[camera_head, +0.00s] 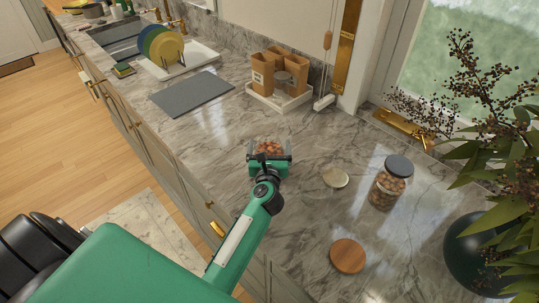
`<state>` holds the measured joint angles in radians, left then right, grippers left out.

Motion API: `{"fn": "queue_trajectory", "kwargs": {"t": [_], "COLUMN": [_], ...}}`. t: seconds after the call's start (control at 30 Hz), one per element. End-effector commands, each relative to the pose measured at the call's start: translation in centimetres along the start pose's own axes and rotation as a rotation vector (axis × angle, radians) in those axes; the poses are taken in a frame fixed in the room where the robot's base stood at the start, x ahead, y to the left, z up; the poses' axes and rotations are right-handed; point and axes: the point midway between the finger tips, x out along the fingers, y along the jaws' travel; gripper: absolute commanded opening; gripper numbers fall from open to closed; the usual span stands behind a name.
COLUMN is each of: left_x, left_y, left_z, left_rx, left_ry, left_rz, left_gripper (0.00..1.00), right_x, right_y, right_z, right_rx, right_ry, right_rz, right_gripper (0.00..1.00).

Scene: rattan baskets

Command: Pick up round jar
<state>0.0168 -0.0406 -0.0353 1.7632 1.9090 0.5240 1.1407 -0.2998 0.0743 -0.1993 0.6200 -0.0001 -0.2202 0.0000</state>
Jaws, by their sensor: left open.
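A round glass jar (388,187) with a dark lid and brown contents stands upright on the marble counter, right of my left gripper. A second clear container (270,147) with orange-brown contents is just beyond my left gripper, which partly hides it; its full shape cannot be told. My left gripper (269,158) is open, over the counter and at the near side of this second container. Whether its fingers touch the container cannot be told. My right gripper is not in view.
A pale round disc (334,176) and a wooden disc (347,256) lie on the counter (310,215). A dark vase (470,250) with a leafy plant stands at right. A white tray (283,100) with brown bags, a grey mat (191,93) and a plate rack (175,68) are farther back.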

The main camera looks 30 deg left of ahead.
Motion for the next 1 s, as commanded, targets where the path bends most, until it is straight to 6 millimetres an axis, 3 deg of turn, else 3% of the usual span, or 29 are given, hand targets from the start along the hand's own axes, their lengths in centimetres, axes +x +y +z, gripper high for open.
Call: {"fn": "queue_trajectory", "kwargs": {"t": [0.13,0.4,0.87,1.0], "left_x": [1.46,1.62,1.59,1.62], "left_y": [0.05,0.04,0.03,0.01], "left_z": [0.09,-0.06,-0.06,0.13], "left_rx": [0.002,0.001,0.001,0.000], "left_ry": [-0.001,0.000,0.000,-0.003], "left_rz": [0.000,0.000,0.000,-0.001], "left_gripper": [0.92,0.90,0.01,0.01], "right_x": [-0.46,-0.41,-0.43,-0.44], "right_y": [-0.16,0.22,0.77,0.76], "right_z": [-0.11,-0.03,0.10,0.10], "right_rx": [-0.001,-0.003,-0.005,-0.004], "right_ry": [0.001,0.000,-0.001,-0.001], "right_rz": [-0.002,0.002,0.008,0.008], "right_gripper": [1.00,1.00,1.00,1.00]}}
